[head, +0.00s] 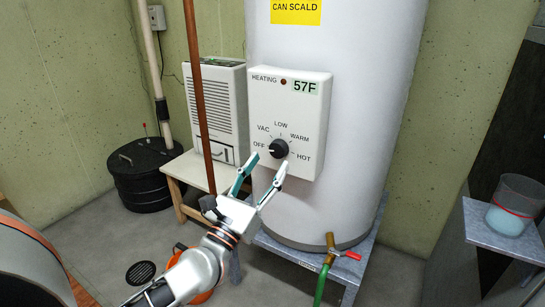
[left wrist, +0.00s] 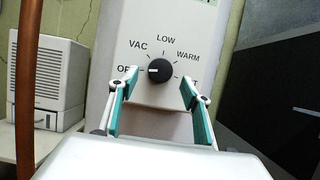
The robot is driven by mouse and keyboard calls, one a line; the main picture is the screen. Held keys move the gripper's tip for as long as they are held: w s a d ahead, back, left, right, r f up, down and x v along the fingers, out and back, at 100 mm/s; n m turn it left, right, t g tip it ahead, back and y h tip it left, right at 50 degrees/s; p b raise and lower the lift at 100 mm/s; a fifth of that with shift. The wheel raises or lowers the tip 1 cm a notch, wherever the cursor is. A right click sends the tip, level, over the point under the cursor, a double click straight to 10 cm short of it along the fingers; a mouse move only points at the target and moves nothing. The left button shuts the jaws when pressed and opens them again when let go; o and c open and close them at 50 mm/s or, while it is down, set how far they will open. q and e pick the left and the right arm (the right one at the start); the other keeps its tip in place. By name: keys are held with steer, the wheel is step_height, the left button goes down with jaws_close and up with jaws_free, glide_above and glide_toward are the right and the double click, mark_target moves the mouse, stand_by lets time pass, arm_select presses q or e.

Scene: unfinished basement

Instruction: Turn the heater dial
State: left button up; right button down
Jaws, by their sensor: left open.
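The heater dial (head: 279,149) is a round black knob on a white control panel (head: 315,125) fixed to the white tank (head: 345,60). Around it are the labels OFF, VAC, LOW, WARM and HOT, and the display above reads 57F. The knob's white mark points left, toward OFF. The dial also shows in the left wrist view (left wrist: 159,70). My left gripper (head: 265,168) is open just below and in front of the dial. In the left wrist view its fingers (left wrist: 155,92) stand to either side of the knob, apart from it. My right gripper is not in view.
A copper pipe (head: 199,100) runs vertically just left of the panel. A white slatted unit (head: 228,105) stands on a small table behind it. A black lidded bin (head: 145,180) is at left. A glass container (head: 515,205) sits on a grey surface at right.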

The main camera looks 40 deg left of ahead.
mark_target(276, 152)
arm_select(q)
steer(key=shift+x, duration=1.75)
steer(key=shift+f, duration=0.15)
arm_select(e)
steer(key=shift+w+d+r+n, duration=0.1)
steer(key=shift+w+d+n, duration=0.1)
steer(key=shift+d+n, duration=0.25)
arm_select(q)
steer(key=c, duration=1.1)
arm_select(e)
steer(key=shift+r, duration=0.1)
